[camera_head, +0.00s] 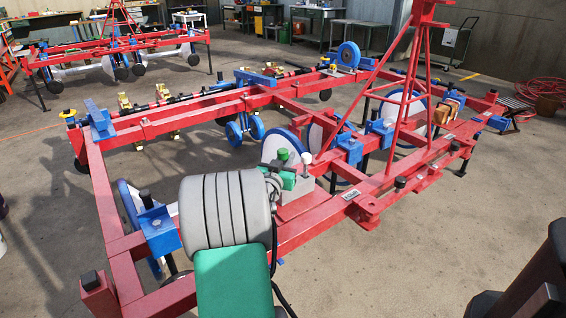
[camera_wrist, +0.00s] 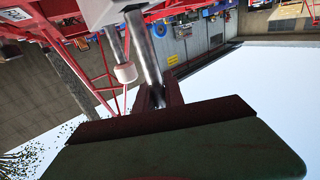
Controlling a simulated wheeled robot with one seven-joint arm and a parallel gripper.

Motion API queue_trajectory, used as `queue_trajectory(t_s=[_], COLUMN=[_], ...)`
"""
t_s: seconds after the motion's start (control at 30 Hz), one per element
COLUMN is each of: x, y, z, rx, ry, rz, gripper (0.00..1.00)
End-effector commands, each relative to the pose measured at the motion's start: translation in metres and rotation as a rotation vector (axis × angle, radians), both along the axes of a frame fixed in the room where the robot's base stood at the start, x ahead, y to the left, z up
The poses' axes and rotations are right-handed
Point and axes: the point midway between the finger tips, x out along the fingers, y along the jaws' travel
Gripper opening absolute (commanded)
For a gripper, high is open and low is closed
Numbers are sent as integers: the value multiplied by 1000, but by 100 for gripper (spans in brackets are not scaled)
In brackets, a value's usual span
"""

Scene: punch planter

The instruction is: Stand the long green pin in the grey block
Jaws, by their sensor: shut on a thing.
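The long green pin shows its round green cap (camera_head: 283,154) in the head view, just above my gripper (camera_head: 286,175). In the wrist view, which looks upside down, its bare metal shaft (camera_wrist: 144,48) runs from my gripper (camera_wrist: 153,95) to the grey block (camera_wrist: 103,10). My gripper is shut on the pin; the jaws hide its cap there. The grey block (camera_head: 300,191) sits on the red frame, partly behind my gripper. The shaft meets the block's face, but I cannot tell how deep it goes. A white-capped pin (camera_head: 307,158) stands in the block beside it.
The red frame (camera_head: 170,125) with blue brackets and wheels surrounds the block. A red lattice tower (camera_head: 400,100) rises to the right of the block. A white disc (camera_head: 278,146) stands just behind the green cap. The floor inside the frame is open.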

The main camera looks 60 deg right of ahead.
Motion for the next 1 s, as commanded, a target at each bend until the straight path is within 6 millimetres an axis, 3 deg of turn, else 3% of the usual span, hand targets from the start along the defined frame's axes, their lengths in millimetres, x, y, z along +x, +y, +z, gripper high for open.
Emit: queue_trajectory(t_s=[0.03, 0.07, 0.33, 0.8, 1.0], x=[-2, -2, 1, 3, -1], y=[1, 2, 2, 3, 33], z=[-12, -13, -5, -1, 1], rx=[21, 23, 10, 3, 2], ry=[7, 8, 3, 0, 1], rz=[-2, -2, 2, 5, 8], gripper=[0, 16, 38, 39, 39])
